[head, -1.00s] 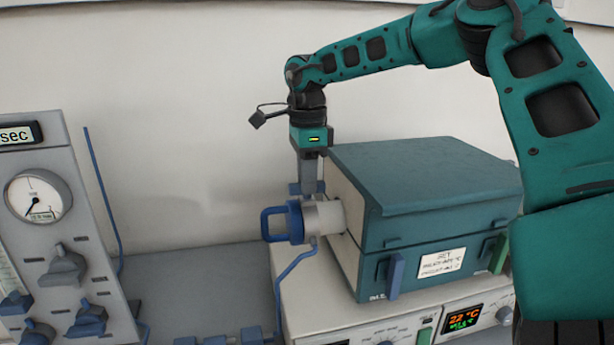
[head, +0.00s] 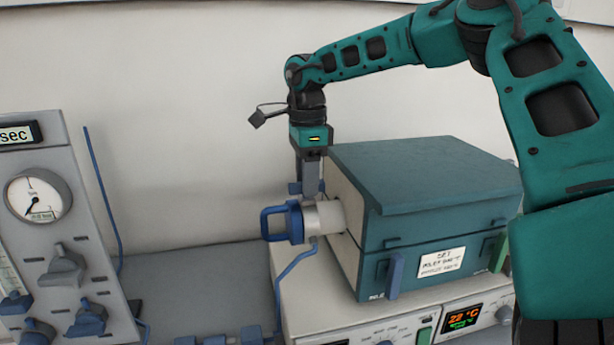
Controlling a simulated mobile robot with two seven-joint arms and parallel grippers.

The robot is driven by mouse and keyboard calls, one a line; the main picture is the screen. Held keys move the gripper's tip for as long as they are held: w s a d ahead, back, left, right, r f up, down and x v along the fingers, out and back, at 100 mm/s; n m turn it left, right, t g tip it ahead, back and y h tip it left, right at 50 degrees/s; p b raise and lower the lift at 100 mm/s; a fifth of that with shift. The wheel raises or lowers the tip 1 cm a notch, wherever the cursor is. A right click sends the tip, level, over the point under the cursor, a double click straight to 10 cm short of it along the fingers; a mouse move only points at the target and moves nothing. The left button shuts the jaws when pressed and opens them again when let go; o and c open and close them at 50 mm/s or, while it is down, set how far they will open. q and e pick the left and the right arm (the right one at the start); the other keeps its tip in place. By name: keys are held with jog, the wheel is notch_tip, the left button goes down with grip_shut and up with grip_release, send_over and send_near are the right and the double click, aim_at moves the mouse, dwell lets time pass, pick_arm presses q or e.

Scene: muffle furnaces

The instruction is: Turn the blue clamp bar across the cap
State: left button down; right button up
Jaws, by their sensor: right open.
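A blue cap (head: 295,222) with a blue loop handle (head: 268,224) sits on the left end of a light grey tube (head: 324,216) that sticks out of the teal furnace's left side. A small blue piece (head: 295,188) shows just above and behind the cap. It may be the clamp bar, but I cannot tell for sure. My right gripper (head: 311,190) points down from above, close behind the tube and beside this blue piece. It is open. Its fingertips are partly hidden by the tube, and I cannot tell whether they touch anything. My left gripper is out of view.
The teal furnace (head: 430,180) stands on a pale control unit (head: 400,322) with a lit display (head: 463,318). A grey panel (head: 60,240) with a gauge and knobs stands at the left. A blue pipe (head: 277,285) runs below the tube. Bench space (head: 200,285) between is mostly clear.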

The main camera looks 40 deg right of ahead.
notch_tip(320, 180, up, 13)
jog(key=shift+p, duration=0.4)
jog(key=shift+f, duration=0.15)
dwell(0.6)
